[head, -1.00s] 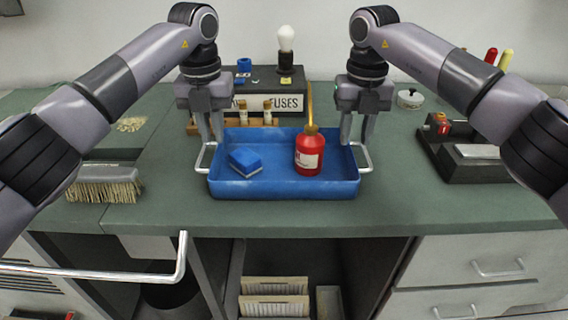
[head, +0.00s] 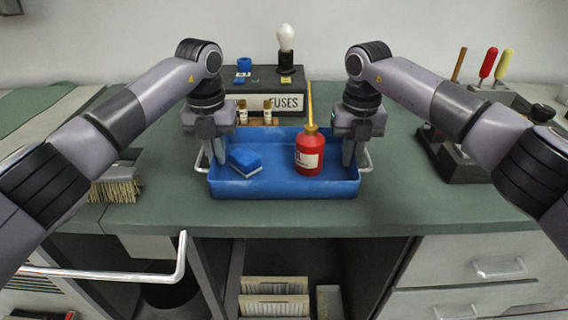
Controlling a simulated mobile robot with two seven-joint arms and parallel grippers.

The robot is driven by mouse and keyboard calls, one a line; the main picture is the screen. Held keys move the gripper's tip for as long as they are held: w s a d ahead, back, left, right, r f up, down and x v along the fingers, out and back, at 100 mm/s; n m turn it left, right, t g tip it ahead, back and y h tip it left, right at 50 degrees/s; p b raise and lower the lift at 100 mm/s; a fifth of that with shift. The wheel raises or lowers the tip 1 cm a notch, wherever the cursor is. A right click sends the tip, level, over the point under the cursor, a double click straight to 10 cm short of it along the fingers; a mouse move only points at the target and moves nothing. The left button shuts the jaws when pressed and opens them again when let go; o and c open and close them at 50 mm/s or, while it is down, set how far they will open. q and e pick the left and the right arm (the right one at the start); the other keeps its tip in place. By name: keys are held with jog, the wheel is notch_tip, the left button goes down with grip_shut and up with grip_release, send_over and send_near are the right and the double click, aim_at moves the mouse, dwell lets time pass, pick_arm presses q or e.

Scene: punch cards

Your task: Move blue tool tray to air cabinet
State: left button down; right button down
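The blue tool tray (head: 285,188) sits on the green bench top with a pale metal handle at its left end (head: 199,160) and another at its right end (head: 369,159). A blue block with a pale underside (head: 246,161) and a red bottle with a yellow spout (head: 309,155) are in it. My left gripper (head: 212,158) points down at the tray's left end, its fingertips beside the handle. My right gripper (head: 353,158) points down at the right end. Both sets of fingers look close together; whether they pinch anything is unclear.
A fuse box with a bulb (head: 278,103) and a small rack of fuses (head: 254,115) stand behind the tray. A dark tool holder (head: 470,165) stands right. A cabinet rail (head: 110,273) juts out at front left.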

pick_arm(q)
jog(key=shift+r, duration=0.15)
pick_arm(e)
jog(key=shift+r, duration=0.15)
